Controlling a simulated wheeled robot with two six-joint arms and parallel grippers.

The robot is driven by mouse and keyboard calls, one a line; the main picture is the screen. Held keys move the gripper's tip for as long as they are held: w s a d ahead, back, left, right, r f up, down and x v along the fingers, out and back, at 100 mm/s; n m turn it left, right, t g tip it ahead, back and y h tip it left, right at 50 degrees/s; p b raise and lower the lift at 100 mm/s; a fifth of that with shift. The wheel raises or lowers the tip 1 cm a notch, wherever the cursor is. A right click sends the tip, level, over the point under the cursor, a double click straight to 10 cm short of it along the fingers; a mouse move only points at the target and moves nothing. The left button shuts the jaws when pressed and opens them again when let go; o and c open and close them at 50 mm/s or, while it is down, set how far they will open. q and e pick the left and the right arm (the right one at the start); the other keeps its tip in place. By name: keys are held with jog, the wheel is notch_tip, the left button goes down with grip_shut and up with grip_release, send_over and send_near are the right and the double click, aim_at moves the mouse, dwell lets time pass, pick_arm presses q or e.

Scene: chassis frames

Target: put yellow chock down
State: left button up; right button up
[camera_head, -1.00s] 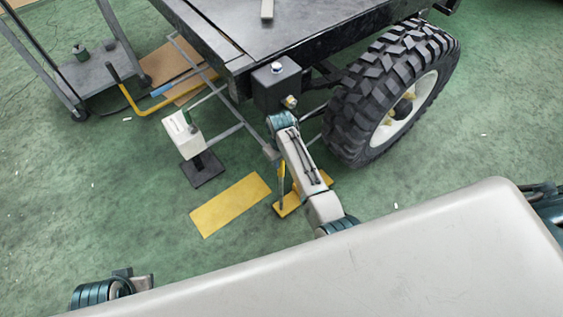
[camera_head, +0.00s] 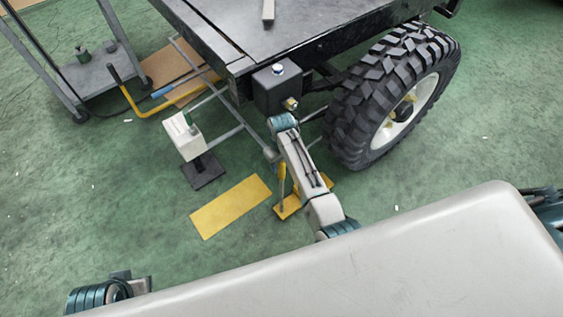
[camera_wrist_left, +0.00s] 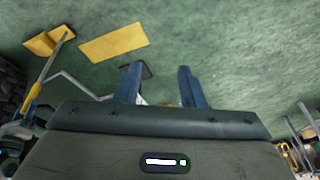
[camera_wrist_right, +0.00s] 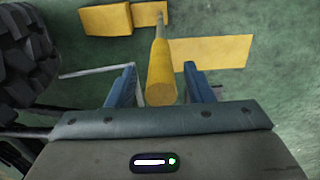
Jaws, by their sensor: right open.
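The yellow chock (camera_head: 287,206) is on the green floor between the yellow floor marking and the wheel, partly hidden behind my right arm in the head view. Its upright handle (camera_head: 282,184) shows beside the arm. In the right wrist view the chock (camera_wrist_right: 105,19) is at the top, and its yellow handle (camera_wrist_right: 159,75) comes up between the two fingers of my right gripper (camera_wrist_right: 157,82). Those fingers are open, with gaps on both sides of the handle. My left gripper (camera_wrist_left: 160,82) is open and empty; the chock (camera_wrist_left: 48,40) lies far to its upper left.
The flat yellow rectangle (camera_head: 230,206) on the floor beside the chock is bare. A large black tyre (camera_head: 350,120) stands to the right under the dark trailer bed (camera_head: 290,30). A white box (camera_head: 183,135) on a black foot (camera_head: 203,172) and grey drawbar rods are close behind.

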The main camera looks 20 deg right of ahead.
notch_tip(320, 180, up, 12)
jog(key=shift+f+p, duration=0.1)
jog(key=shift+p, duration=0.9)
jog(key=s+d+f+m+t, duration=0.1)
jog(key=s+d+f, duration=0.25)
jog(key=s, duration=0.35)
jog(key=s+d+f+m, duration=0.1)
jog(key=s+d+f, duration=0.25)
jog(key=s, duration=0.35)
pick_arm(q)
jog(key=s+x, duration=0.1)
jog(key=x, duration=0.6)
jog(key=shift+f+g, duration=0.25)
jog(key=shift+g, duration=0.15)
pick_arm(e)
jog(key=s+d+r+t, duration=0.1)
jog(key=s+d, duration=0.1)
jog(key=s, duration=0.5)
jog(key=s+d+r+m+t, duration=0.1)
jog(key=s+d+r, duration=0.1)
jog(key=s, duration=0.5)
jog(key=shift+s+d+r+h, duration=0.15)
jog(key=shift+s+r+h, duration=0.05)
jog(key=shift+s+h, duration=0.2)
jog(key=shift+d, duration=0.1)
